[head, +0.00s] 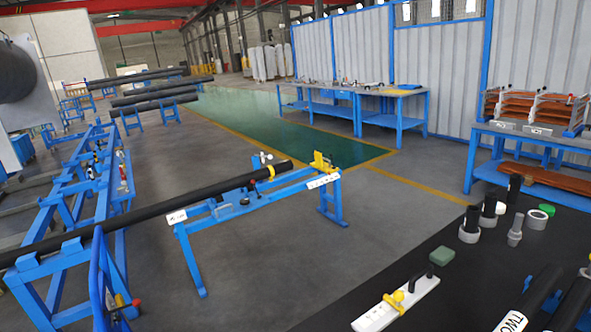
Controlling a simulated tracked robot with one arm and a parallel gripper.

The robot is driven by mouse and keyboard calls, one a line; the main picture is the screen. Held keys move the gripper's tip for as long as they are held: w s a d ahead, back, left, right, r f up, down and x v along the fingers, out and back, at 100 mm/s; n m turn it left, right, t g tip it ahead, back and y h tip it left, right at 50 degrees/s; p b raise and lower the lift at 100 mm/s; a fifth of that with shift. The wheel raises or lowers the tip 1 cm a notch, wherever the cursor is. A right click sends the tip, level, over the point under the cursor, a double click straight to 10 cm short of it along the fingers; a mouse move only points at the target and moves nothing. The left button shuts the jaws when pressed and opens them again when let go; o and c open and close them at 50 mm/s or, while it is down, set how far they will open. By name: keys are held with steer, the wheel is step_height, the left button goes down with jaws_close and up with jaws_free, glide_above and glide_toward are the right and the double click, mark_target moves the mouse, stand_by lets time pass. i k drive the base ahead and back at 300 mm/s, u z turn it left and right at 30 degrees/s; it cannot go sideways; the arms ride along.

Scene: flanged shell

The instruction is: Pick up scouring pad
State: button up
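A small green block, which looks like the scouring pad (441,256), lies flat on the dark table top (395,262) at the lower right of the head view. It sits just beyond the black-handled end of a white bar-shaped tool (396,304). Nothing covers the pad. My gripper does not show in this view.
Right of the pad stand grey-and-black fittings (470,225), a grey stepped piece (515,230) and a white ring (537,219). Black pipes (535,298), one labelled, lie at the lower right. A long black pipe (150,213) rests on blue stands to the left.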

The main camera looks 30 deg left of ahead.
mark_target(442, 256)
steer(key=u, duration=0.05)
steer(key=k, duration=0.5)
steer(key=u, duration=1.1)
steer(key=i, duration=5.3)
